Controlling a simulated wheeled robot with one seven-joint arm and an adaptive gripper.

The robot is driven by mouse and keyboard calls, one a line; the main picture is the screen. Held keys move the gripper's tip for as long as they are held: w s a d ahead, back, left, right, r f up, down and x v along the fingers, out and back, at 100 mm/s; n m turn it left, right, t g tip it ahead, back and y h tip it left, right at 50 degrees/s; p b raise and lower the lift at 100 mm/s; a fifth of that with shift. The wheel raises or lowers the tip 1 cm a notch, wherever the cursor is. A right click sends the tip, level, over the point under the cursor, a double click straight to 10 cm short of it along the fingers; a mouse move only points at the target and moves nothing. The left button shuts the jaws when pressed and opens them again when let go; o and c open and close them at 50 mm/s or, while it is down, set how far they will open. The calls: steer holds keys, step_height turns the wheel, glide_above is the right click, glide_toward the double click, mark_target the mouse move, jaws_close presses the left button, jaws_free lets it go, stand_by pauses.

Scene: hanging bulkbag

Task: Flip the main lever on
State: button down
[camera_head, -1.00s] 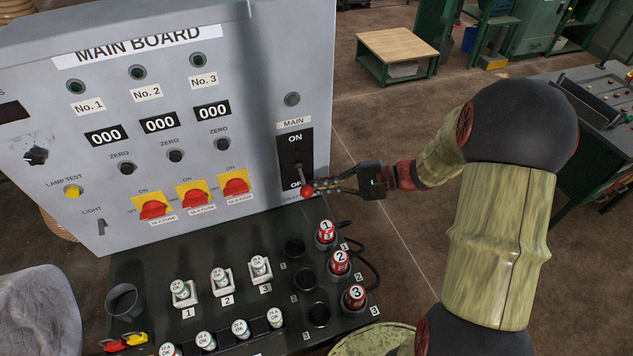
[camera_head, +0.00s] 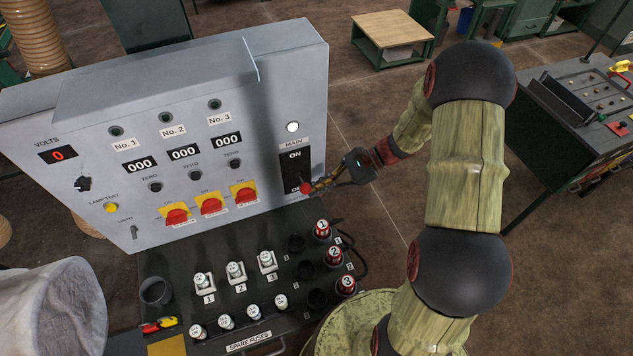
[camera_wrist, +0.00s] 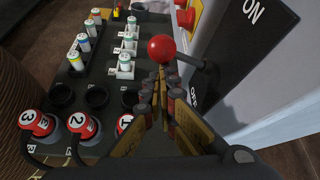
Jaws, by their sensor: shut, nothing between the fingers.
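The main lever has a red ball knob (camera_head: 306,188) and a dark stem. It stands out from a black plate (camera_head: 291,165) marked ON above and OFF below, at the right of the grey main board (camera_head: 262,85). In the head view the knob overlaps the OFF label. In the wrist view the red knob (camera_wrist: 162,47) is just beyond my fingertips, with its stem running right to the plate. My gripper (camera_head: 316,187) is shut and empty, close to the knob from the right. I cannot tell whether they touch.
A round light (camera_head: 292,127) above MAIN is bright white, and the VOLTS display (camera_head: 58,155) shows a red 0. Red rotary switches (camera_head: 211,205) are left of the lever. Numbered red plugs (camera_head: 334,256) and fuses stand on the dark shelf below.

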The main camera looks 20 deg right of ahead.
steer(key=shift+r+g+p, duration=0.3)
steer(key=shift+r+p, duration=0.2)
steer(key=shift+p, duration=0.2)
steer(key=shift+r, duration=0.1)
